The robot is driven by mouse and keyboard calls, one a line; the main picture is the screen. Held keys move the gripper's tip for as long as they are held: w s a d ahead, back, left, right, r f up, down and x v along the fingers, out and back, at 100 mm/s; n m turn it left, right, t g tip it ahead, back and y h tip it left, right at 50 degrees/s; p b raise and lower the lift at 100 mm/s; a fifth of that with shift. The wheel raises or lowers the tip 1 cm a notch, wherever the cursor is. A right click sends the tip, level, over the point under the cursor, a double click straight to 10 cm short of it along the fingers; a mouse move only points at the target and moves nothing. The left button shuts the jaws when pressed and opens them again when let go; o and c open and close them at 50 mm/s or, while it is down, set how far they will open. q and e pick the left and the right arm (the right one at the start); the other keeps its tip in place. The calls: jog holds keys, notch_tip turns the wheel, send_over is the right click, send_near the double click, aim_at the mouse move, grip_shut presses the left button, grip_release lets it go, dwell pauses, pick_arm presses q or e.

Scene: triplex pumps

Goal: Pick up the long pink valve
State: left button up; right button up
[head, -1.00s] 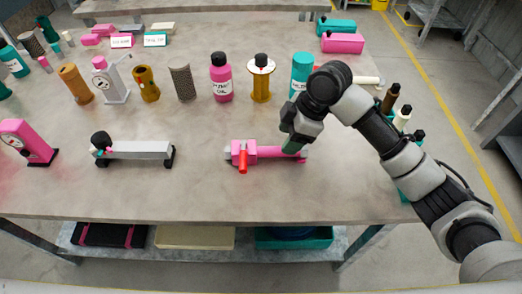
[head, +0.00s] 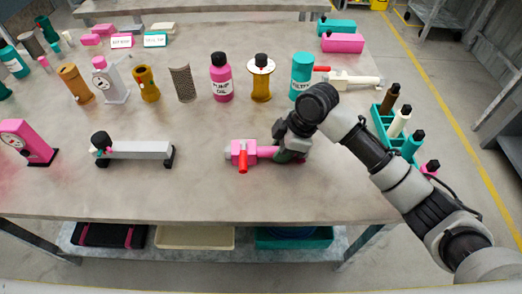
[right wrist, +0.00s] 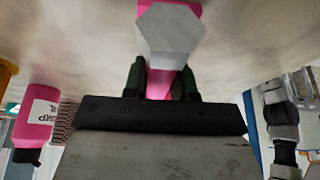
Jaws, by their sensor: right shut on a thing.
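The long pink valve (head: 243,152) lies on the table at the front middle, with a red handle (head: 243,162) at its left part. My right gripper (head: 288,156) is at the valve's right part and hides that end in the head view. In the right wrist view the two dark fingers (right wrist: 161,85) stand on either side of the pink body (right wrist: 158,84), shut on it. A grey hexagonal end (right wrist: 168,32) shows in front of the fingers. The valve appears to be still at table height. My left gripper is not in view.
A grey bar with black feet (head: 140,150) lies to the left of the valve. A pink bottle (head: 221,80), a yellow spool-like part (head: 261,80) and a teal cylinder (head: 302,72) stand behind. A teal rack of bottles (head: 388,122) is at the right edge. The table front is clear.

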grip_shut()
notch_tip(320, 180, up, 10)
jog(key=shift+r, duration=0.1)
jog(key=shift+f, duration=0.4)
dwell(0.3)
jog(key=shift+f+b, duration=1.55)
jog(key=shift+f, duration=3.15)
